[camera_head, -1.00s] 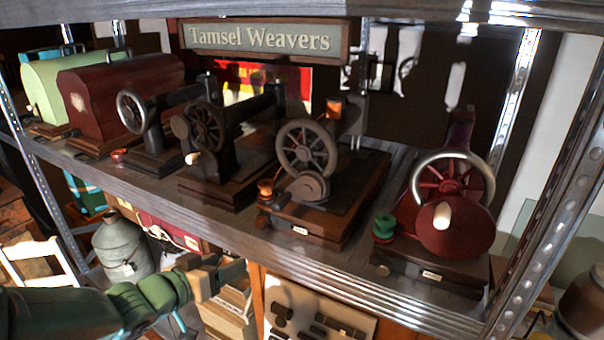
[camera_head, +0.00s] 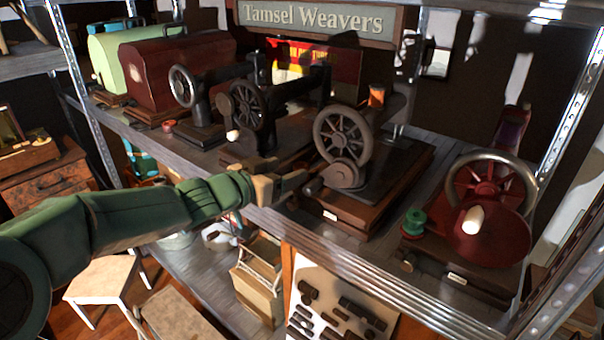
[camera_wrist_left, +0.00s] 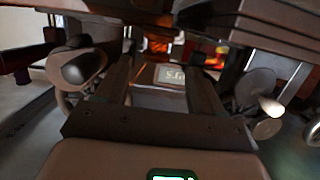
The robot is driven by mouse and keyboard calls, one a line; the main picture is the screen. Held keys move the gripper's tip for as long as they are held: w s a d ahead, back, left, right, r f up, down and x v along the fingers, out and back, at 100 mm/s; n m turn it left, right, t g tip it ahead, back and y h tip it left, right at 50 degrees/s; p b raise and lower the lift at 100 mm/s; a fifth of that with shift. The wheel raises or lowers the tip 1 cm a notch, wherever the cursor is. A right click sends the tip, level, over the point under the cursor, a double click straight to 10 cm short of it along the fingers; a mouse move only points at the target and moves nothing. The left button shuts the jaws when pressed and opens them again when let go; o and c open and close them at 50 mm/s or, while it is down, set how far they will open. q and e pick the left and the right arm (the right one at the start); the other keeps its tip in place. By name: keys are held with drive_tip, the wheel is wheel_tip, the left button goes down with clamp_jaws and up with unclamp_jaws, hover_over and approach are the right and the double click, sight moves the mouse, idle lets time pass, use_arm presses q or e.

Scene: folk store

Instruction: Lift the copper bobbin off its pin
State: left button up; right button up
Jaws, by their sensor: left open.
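My left gripper (camera_head: 292,186) is open at the front left corner of the middle sewing machine (camera_head: 372,205), level with its base. I cannot tell if that patch is the bobbin. My right gripper is not in view.
A red machine (camera_head: 487,235) with a green bobbin (camera_head: 413,222) stands to the right. A dark machine (camera_head: 262,125) with a spoked wheel stands to the left. An orange spool (camera_head: 376,96) sits on top of the middle machine. The metal shelf edge (camera_head: 385,275) runs along the front.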

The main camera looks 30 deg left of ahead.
sight(304, 164)
use_arm(q)
drive_tip(key=x, duration=0.5)
drive_tip(key=shift+w+d+f, duration=0.2)
drive_tip(key=shift+w+d, duration=0.05)
drive_tip(key=shift+w, duration=0.1)
drive_tip(key=shift+s, duration=0.1)
drive_tip(key=shift+c, duration=0.9)
drive_tip(key=c, duration=0.9)
drive_tip(key=shift+c, duration=0.2)
drive_tip(key=shift+r, duration=0.2)
drive_tip(key=shift+r, duration=0.35)
drive_tip(key=r, duration=0.1)
drive_tip(key=r+p, duration=0.1)
drive_tip(key=shift+s+r+p, duration=0.25)
drive_tip(key=shift+r+p, duration=0.05)
drive_tip(key=shift+r, duration=0.1)
drive_tip(key=f+v, duration=0.3)
drive_tip(key=v, duration=1.4)
drive_tip(key=shift+s+f, duration=0.2)
drive_tip(key=shift+s, duration=0.15)
